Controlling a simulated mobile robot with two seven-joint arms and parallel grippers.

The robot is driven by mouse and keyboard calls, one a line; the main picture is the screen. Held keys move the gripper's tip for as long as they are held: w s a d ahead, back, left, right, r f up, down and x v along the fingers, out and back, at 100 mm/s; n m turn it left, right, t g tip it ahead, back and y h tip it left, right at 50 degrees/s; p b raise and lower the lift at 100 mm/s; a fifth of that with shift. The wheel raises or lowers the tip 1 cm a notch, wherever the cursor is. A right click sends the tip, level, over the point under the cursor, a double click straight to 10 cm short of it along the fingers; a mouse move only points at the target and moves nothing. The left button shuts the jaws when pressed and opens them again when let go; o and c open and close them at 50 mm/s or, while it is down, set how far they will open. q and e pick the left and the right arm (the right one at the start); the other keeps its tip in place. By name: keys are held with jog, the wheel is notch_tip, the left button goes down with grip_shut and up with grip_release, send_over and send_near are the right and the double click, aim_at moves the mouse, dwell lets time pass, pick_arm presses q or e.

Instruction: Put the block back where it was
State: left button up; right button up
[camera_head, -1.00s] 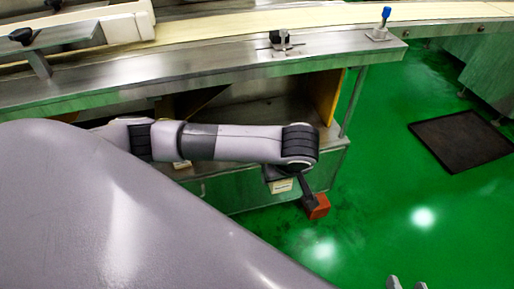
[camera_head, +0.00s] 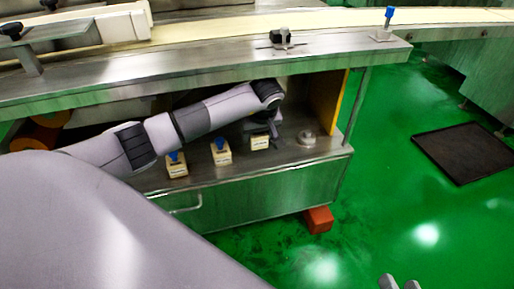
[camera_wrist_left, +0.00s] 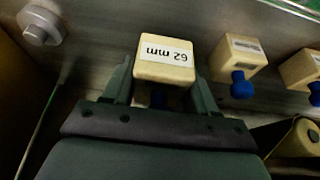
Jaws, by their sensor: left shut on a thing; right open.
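The cream block (camera_head: 259,143) with a white label is at the shelf in the machine's open bay, at the right end of a row. In the left wrist view the block (camera_wrist_left: 164,62) reads "62 mm", upside down. My left gripper (camera_head: 262,131) is shut on it, one finger on each side (camera_wrist_left: 160,85); its knob is mostly hidden. Two similar blocks with blue knobs stand to the left, a middle one (camera_head: 221,153) and a far-left one (camera_head: 177,165). I cannot tell whether the held block touches the shelf. My right gripper (camera_head: 400,284) is open at the bottom edge, only its tips showing.
A round metal fitting (camera_head: 307,138) stands on the shelf right of the block. A yellow panel (camera_head: 329,102) closes the bay's right side, and the steel ledge (camera_head: 200,73) overhangs it. A red-orange foot (camera_head: 318,219) is below the cabinet.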

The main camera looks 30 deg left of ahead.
aim_at(257, 154)
pick_arm(q)
notch_tip(257, 154, down, 5)
jog(key=shift+r+b, duration=0.1)
jog(key=shift+b, duration=0.9)
jog(key=shift+w, duration=0.1)
jog(key=shift+a, duration=0.15)
pick_arm(e)
jog(key=shift+s+d+f+n+t, duration=0.1)
jog(key=shift+d+n+t, duration=0.2)
jog(key=shift+d+t, duration=0.25)
pick_arm(q)
jog(key=o, duration=1.2)
pick_arm(e)
jog(key=shift+d, duration=0.1)
